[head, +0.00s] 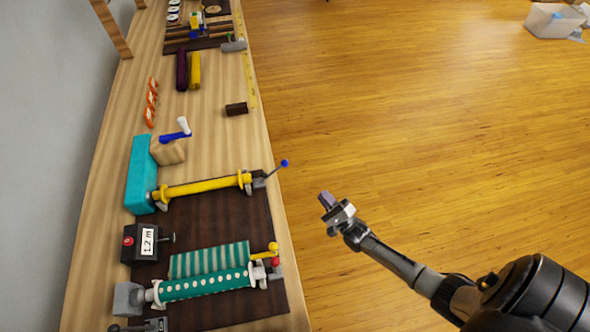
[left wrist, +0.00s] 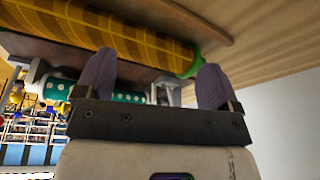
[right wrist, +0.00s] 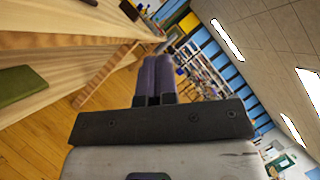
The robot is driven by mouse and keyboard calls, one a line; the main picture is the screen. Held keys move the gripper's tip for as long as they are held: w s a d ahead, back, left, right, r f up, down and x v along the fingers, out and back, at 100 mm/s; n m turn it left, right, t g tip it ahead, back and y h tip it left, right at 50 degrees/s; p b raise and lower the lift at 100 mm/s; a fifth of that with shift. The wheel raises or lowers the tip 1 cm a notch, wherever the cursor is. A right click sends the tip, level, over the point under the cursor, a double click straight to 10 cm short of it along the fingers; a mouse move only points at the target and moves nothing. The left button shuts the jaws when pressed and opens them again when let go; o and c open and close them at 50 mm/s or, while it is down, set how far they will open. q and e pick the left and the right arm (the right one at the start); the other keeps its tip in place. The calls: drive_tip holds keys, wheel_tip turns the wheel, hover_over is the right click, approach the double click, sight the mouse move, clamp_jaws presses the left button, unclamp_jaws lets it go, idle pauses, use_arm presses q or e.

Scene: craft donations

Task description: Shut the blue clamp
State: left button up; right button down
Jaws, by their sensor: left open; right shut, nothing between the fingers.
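The blue clamp (head: 284,163) is a small lever with a blue ball knob at the right end of a yellow roll (head: 205,187), by the table's edge. Its lever slants up and outward over the edge. My right gripper (head: 326,199) is shut and empty, out over the floor to the right of and below the blue knob in the head view, clear of it. Its closed fingers show in the right wrist view (right wrist: 157,78). My left gripper (left wrist: 154,85) is open and empty in the left wrist view, near a yellow checked roll (left wrist: 110,30) and a teal dotted roll (left wrist: 125,97).
On the dark board (head: 215,215) lie a teal dotted roll (head: 205,286) and a striped cloth. Levers with yellow (head: 273,246) and red (head: 275,262) knobs sit at their right end. A counter box (head: 140,243) stands left. The floor right of the table is open.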

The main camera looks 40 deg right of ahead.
use_arm(q)
drive_tip(key=shift+r+p, duration=0.7)
drive_tip(key=shift+p, duration=0.05)
use_arm(e)
drive_tip(key=a+r+x, duration=0.1)
drive_tip(key=a+x, duration=0.1)
drive_tip(key=x, duration=1.1)
drive_tip(key=shift+s+a, duration=0.2)
drive_tip(key=shift+s, duration=0.1)
use_arm(q)
drive_tip(key=shift+r, duration=0.1)
use_arm(e)
drive_tip(key=shift+r, duration=0.2)
